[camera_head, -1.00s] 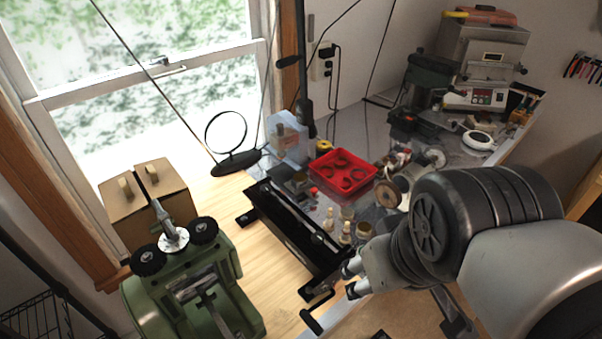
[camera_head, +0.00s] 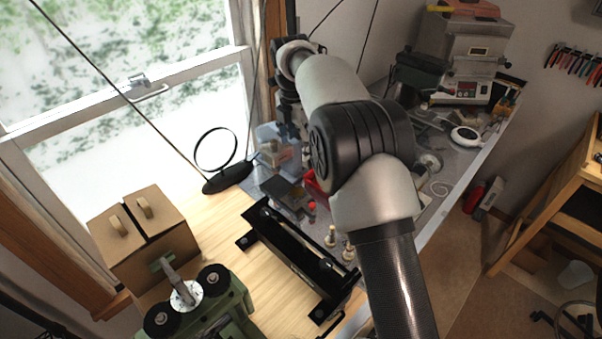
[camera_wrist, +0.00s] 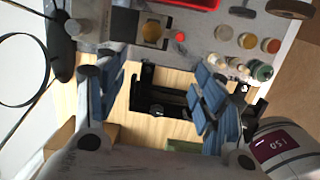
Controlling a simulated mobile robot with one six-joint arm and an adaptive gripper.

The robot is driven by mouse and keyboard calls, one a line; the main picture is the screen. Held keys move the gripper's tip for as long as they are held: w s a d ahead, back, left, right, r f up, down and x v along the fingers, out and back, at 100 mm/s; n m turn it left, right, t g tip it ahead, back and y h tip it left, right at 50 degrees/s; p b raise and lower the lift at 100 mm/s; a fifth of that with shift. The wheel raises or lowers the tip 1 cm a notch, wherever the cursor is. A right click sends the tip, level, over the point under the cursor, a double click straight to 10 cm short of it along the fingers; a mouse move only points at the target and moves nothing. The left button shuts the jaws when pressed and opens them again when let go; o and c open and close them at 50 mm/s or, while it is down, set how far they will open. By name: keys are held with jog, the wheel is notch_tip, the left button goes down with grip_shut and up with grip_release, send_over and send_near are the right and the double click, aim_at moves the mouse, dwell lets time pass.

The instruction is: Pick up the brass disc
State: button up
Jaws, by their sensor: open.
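A round brass-yellow disc (camera_wrist: 152,32), which looks like the brass disc, lies on a small grey block at the top of the wrist view. In the head view, the small dark and grey block area (camera_head: 290,194) shows beside the black stand, but I cannot make out the disc clearly there. My gripper (camera_wrist: 162,76) is open and empty, its blue-padded fingers wide apart on either side of the black stand (camera_wrist: 160,98) seen below them. The disc is ahead of the fingertips, not between them. In the head view my arm hides part of the bench.
A small red item (camera_wrist: 180,37) sits beside the disc. A red tray (camera_head: 312,184) is mostly behind my arm. Several small jars (camera_wrist: 248,41) and bottles stand to the right. A ring on a black base (camera_head: 228,178) and a green rolling mill (camera_head: 205,312) stand at left.

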notch_tip(320, 180, down, 4)
jog(key=w+a+n, duration=0.1)
jog(key=w+n, duration=0.2)
jog(key=b, duration=0.2)
send_over(297, 192)
notch_tip(297, 192, down, 12)
jog(key=shift+f+b, duration=0.75)
jog(key=shift+f, duration=2.2)
jog(key=shift+s, duration=0.1)
jog(key=shift+c, duration=0.3)
jog(key=c, duration=1)
jog(key=shift+r, duration=0.1)
